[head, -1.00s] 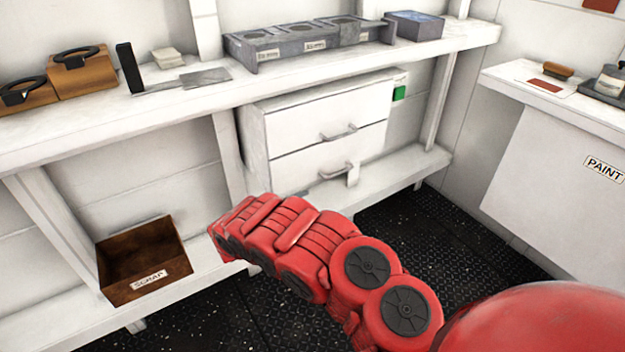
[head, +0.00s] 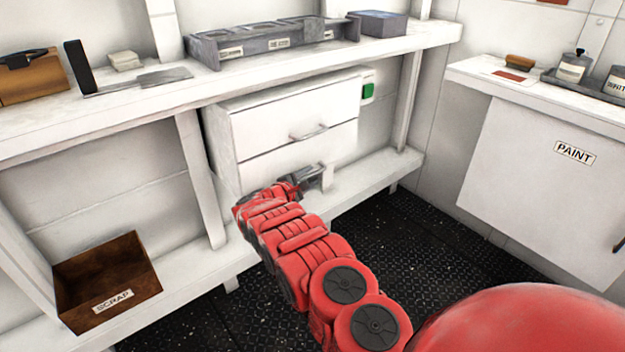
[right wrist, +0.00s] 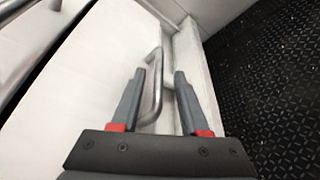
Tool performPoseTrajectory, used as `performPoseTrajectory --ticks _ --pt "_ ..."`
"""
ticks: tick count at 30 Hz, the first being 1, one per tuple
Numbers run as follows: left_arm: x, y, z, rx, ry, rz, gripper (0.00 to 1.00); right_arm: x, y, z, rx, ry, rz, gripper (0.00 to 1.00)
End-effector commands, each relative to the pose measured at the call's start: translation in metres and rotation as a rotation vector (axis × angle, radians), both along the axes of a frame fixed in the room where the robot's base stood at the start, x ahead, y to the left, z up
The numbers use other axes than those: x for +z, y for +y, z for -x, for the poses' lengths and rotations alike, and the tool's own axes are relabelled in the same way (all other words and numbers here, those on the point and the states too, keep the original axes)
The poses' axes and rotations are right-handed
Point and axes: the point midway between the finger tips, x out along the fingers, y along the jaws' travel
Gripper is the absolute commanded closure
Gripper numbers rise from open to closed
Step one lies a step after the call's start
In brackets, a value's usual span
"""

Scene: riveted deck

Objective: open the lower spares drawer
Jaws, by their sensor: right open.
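The white spares cabinet has two drawers under the bench, both shut in the head view. The upper drawer (head: 262,125) has a bar handle (head: 308,133). The lower drawer (head: 262,172) is partly covered by my right arm, and its handle is hidden there. My right gripper (head: 318,177) is at the lower drawer's front. In the right wrist view, the open gripper (right wrist: 160,74) has the lower drawer's grey bar handle (right wrist: 156,88) between its fingers, nearer the left one. I cannot tell whether they touch. My left gripper is out of view.
A brown scrap box (head: 75,310) stands on the low shelf (head: 195,270) at left. The bench top (head: 215,88) holds a grey rack (head: 265,42) and a blue-grey box (head: 378,23). A paint cabinet (head: 530,190) stands at right. Dark deck floor (head: 400,245) is clear between.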

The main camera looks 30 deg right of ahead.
Motion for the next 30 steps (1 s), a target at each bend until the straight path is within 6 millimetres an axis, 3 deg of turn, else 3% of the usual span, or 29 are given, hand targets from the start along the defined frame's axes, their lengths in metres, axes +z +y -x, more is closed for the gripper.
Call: performPoseTrajectory --ticks 6,17,20,25,30 --pt "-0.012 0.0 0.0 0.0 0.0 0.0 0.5 -0.003 -0.015 -0.007 -0.002 -0.004 0.002 0.55" --pt "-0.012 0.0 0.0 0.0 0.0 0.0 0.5 -0.003 -0.018 -0.008 0.001 -0.002 0.001 0.55" --pt "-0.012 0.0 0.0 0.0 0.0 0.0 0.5 -0.003 -0.018 -0.008 0.001 -0.002 0.001 0.68" --pt "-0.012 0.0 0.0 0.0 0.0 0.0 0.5 -0.003 -0.018 -0.008 0.001 -0.002 0.001 0.98" --pt "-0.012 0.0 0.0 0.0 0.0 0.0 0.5 -0.003 -0.018 -0.008 0.001 -0.002 0.001 1.0"
